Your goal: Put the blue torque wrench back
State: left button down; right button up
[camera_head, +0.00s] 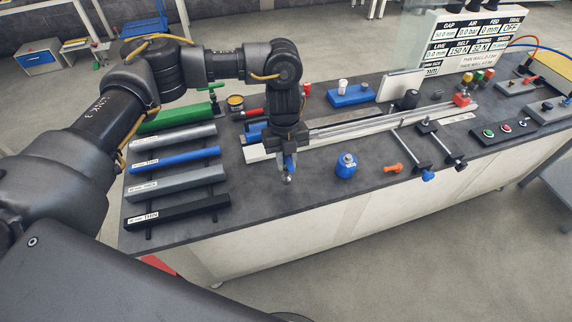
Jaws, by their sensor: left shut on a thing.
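My left gripper (287,163) points down over the front part of the bench, just in front of the pale rail. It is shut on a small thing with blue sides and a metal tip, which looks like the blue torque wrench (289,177). The fingers hide most of it, and I cannot tell whether its tip touches the bench. A round blue piece with a metal top (346,168) stands on the bench to the right, apart from the gripper. My right gripper is not in view.
Several strips, including a blue one (175,160) and a black one (178,211), lie at the left. A long rail (340,133) runs behind the gripper. The front bench top between is clear.

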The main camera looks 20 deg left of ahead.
pick_arm(q)
jog(key=shift+w+f+p, duration=0.1)
jog(key=shift+f+p, duration=0.25)
jog(key=shift+f, duration=0.15)
notch_tip(320, 180, down, 2)
jog(key=shift+f+p, duration=0.1)
jog(key=shift+p, duration=0.25)
jog(key=shift+w+f, duration=0.1)
jog(key=shift+f, duration=0.05)
jog(key=shift+f, duration=0.2)
jog(key=c, duration=1.3)
grip_release()
jog(key=shift+o, duration=0.2)
jog(key=shift+r, duration=0.2)
